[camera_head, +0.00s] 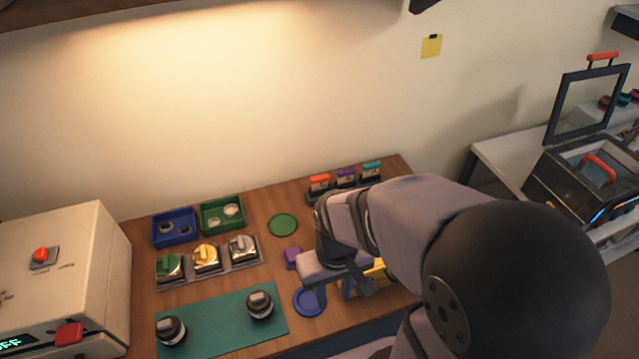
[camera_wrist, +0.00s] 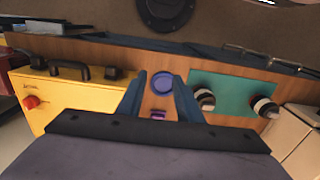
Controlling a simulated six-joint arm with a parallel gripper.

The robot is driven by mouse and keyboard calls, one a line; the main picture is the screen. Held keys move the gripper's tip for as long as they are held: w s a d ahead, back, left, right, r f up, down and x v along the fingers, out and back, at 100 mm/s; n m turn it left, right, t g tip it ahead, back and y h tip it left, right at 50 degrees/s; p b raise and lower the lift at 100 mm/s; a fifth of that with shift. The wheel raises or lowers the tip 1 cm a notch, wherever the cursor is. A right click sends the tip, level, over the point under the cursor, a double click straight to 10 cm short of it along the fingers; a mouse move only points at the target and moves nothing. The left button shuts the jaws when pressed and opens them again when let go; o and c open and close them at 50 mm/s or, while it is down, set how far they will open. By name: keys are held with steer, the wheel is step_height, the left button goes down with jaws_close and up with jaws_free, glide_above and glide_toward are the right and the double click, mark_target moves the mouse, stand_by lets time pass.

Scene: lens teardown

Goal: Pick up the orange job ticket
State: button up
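The orange job ticket (camera_head: 320,183) stands upright at the left end of a dark rack (camera_head: 313,198) at the back right of the wooden bench, in the head view. A purple ticket (camera_head: 346,176) and a teal ticket (camera_head: 371,169) stand beside it in the same rack. My gripper (camera_wrist: 160,96) shows in the wrist view with its two fingers apart and nothing between them. In the head view it is in front of the rack, apart from the orange ticket, and partly hides the yellow box. The orange ticket does not show in the wrist view.
A blue disc (camera_head: 308,302), a purple piece (camera_head: 292,258) and a green disc (camera_head: 283,225) lie on the bench near my gripper. A yellow box (camera_wrist: 80,92) stands close by. A teal mat (camera_head: 215,325) holds two dark lens parts. Blue and green trays (camera_head: 222,228) are at the back left.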

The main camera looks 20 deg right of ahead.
steer(key=o, duration=0.5)
steer(key=shift+w, duration=0.1)
steer(key=t+b, duration=0.6)
steer(key=b, duration=0.2)
glide_above(320, 178)
steer(key=s, duration=0.3)
step_height(320, 178, down, 6)
steer(key=shift+d+p+x, duration=0.2)
steer(key=shift+p+x, duration=0.45)
steer(key=shift+x, duration=0.15)
steer(key=shift+f, duration=0.1)
steer(key=p+x, duration=0.2)
steer(key=x, duration=0.1)
steer(key=shift+w+a+p, duration=0.15)
steer(key=shift+p, duration=0.2)
steer(key=shift+x, duration=0.9)
